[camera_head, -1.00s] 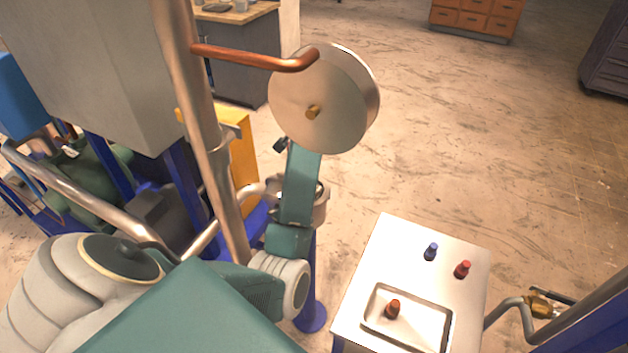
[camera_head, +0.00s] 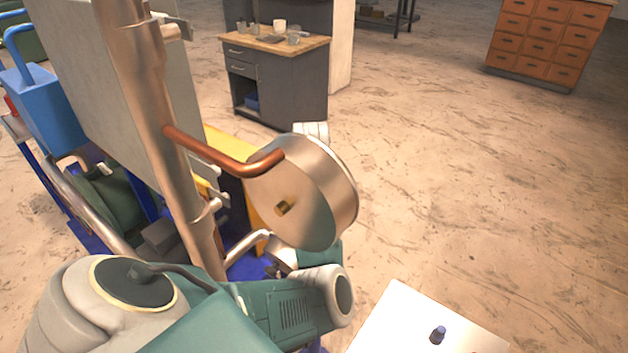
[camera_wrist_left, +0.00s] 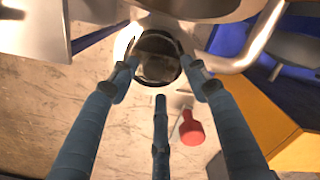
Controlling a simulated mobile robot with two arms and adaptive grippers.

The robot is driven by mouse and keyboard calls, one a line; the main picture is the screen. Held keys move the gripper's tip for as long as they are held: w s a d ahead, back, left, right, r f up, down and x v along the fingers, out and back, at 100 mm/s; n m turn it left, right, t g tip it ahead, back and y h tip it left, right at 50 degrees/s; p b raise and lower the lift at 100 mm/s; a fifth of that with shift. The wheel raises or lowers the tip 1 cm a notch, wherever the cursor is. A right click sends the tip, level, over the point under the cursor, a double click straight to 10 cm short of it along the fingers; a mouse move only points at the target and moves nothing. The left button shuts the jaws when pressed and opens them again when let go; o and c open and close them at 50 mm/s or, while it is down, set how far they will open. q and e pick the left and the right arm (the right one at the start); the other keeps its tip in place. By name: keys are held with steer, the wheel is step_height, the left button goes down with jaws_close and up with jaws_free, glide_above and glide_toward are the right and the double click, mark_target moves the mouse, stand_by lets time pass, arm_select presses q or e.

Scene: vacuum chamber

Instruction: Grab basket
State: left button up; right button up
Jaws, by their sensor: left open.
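I cannot make out a basket with certainty. In the left wrist view, a round metal port (camera_wrist_left: 158,58) with a dark, glass-like middle lies just beyond the fingers. My left gripper (camera_wrist_left: 161,82) is open with its blue fingers spread around the line to that port, and nothing is between them. Whether a finger touches it I cannot tell. In the head view, a round metal drum-shaped lid (camera_head: 315,190) with a small brass knob hangs from a copper arm (camera_head: 225,158) and hides my left gripper. My right gripper is not in view.
A steel post (camera_head: 160,120) and grey cabinet (camera_head: 100,70) stand at the left. A red-handled part (camera_wrist_left: 190,128) is near the fingers. Open floor lies right; a workbench (camera_head: 275,80) stands behind.

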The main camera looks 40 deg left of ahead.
arm_select(q)
steer(key=f+p, duration=0.1)
steer(key=f, duration=0.1)
steer(key=d+f+p, duration=0.1)
steer(key=f, duration=0.1)
steer(key=shift+w+p, duration=0.25)
steer(key=shift+p, duration=0.05)
steer(key=shift+f, duration=0.4)
steer(key=shift+a+f, duration=0.1)
steer(key=shift+f, duration=0.05)
steer(key=c, duration=0.8)
jaws_close()
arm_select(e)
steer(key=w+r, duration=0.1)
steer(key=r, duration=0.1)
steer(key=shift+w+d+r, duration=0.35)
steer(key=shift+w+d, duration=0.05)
